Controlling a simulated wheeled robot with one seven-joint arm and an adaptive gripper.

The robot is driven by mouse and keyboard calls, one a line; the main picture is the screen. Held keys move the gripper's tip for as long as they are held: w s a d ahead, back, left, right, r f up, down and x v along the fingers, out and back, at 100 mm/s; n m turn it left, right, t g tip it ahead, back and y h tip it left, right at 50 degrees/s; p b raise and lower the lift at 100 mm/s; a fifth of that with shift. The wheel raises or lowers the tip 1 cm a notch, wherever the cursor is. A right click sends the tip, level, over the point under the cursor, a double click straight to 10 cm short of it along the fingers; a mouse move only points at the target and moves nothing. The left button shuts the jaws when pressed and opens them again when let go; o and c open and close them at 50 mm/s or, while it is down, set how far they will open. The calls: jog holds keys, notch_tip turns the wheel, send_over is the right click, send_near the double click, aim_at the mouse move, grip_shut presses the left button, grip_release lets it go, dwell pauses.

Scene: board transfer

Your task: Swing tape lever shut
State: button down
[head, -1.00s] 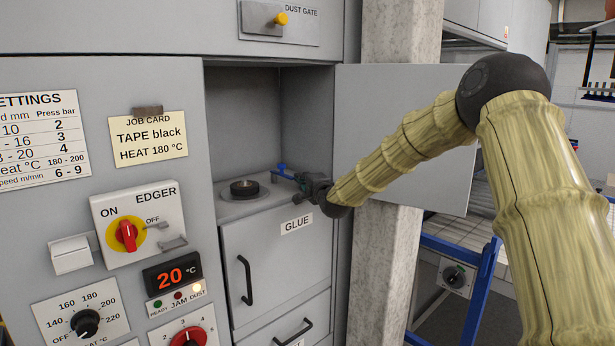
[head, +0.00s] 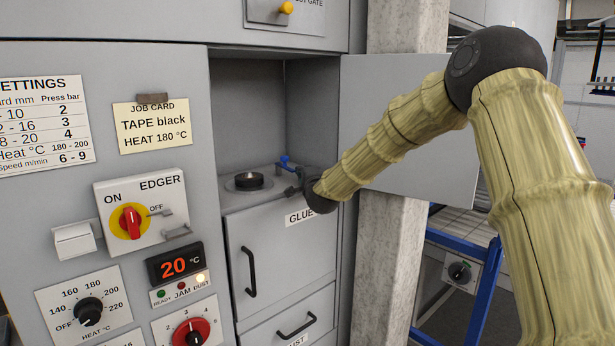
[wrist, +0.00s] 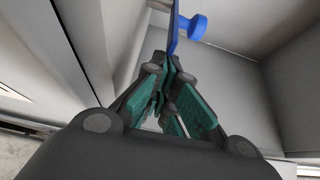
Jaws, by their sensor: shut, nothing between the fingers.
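The tape lever (head: 286,162) is blue and stands in the open recess, beside and behind a black tape roll (head: 249,180). In the wrist view its blue round knob (wrist: 187,26) and thin arm show just beyond my fingertips. My gripper (head: 292,190) is at the right front of the recess, close to the lever. Its green-padded fingers (wrist: 168,68) are shut and empty. The lever arm passes close to the fingertips; I cannot tell whether they touch. The lever's pivot is hidden.
The recess's right wall (head: 313,115) and an open grey door (head: 405,130) are close to my arm. The GLUE drawer (head: 280,255) lies below. The panel at left carries the EDGER switch (head: 131,221) and a heat dial (head: 89,311).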

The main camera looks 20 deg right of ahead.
aim_at(282, 187)
jog(key=shift+s+a+m+h+b, duration=0.3)
jog(key=shift+a+m+h+b, duration=0.3)
jog(key=shift+h, duration=0.5)
jog(key=shift+s+a+f+b, duration=0.1)
jog(key=shift+s+a+b, duration=0.05)
jog(key=shift+a+b, duration=0.3)
jog(key=shift+s+a+f+b, duration=0.15)
jog(key=shift+a+b, duration=0.2)
jog(key=shift+a, duration=0.2)
jog(key=shift+s+a+r+b, duration=0.1)
jog(key=shift+a+r+b, duration=0.05)
jog(key=shift+a+b, duration=0.95)
jog(key=shift+a+r+b, duration=0.15)
jog(key=shift+a+b, duration=0.35)
jog(key=shift+a, duration=0.75)
jog(key=shift+d, duration=0.1)
